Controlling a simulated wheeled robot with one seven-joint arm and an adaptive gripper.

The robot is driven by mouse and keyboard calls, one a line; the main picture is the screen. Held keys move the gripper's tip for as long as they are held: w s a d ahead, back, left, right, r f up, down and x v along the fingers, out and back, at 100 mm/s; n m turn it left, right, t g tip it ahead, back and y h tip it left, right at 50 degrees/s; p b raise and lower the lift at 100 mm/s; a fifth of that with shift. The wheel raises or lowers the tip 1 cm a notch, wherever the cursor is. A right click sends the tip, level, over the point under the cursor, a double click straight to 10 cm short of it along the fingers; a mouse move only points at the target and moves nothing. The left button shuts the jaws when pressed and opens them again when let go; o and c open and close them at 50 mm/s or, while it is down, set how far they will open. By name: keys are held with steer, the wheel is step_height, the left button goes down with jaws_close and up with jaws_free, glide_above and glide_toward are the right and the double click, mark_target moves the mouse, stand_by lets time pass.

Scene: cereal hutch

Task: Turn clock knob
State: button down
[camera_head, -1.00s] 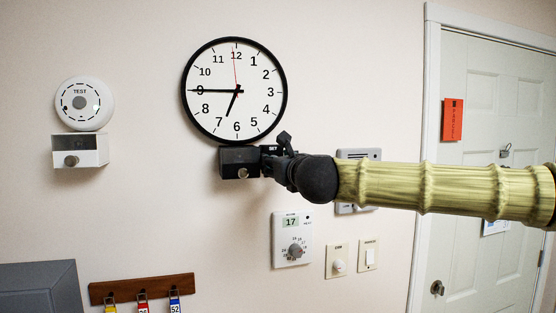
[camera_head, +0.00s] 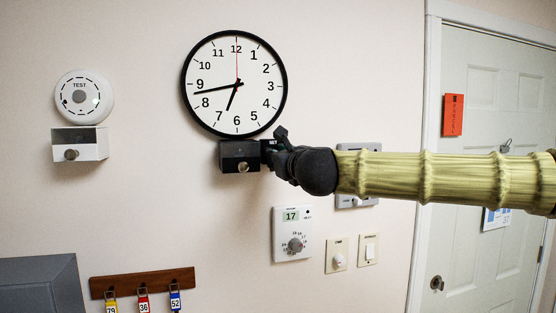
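A round white wall clock (camera_head: 210,110) with a black rim hangs on the wall. Its long black hand points a little below the 9, its short hand between 6 and 7, and its red hand at 12. A black box (camera_head: 229,152) with a small metallic knob (camera_head: 242,166) sits under the clock. A dark part with partly covered white lettering (camera_head: 268,143) adjoins the box on the right. My gripper (camera_head: 275,150) is at this part, coming from the right. Its fingers hide what lies between them, so I cannot tell whether they grip anything.
A round TEST device (camera_head: 79,97) and a white-and-black box with a knob (camera_head: 85,148) are at left. A thermostat (camera_head: 291,235) and two small switch plates (camera_head: 337,256) are below my arm. A key rack (camera_head: 142,282) is lower left; a door (camera_head: 470,130) is right.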

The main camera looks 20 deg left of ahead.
steer(key=n+b, duration=0.2)
steer(key=n, duration=0.8)
steer(key=shift+h+b, duration=0.3)
steer(key=shift+b, duration=0.05)
steer(key=shift+n, duration=0.3)
steer(key=c, duration=1.2)
jaws_free()
steer(key=v, duration=1.2)
steer(key=shift+r, duration=0.1)
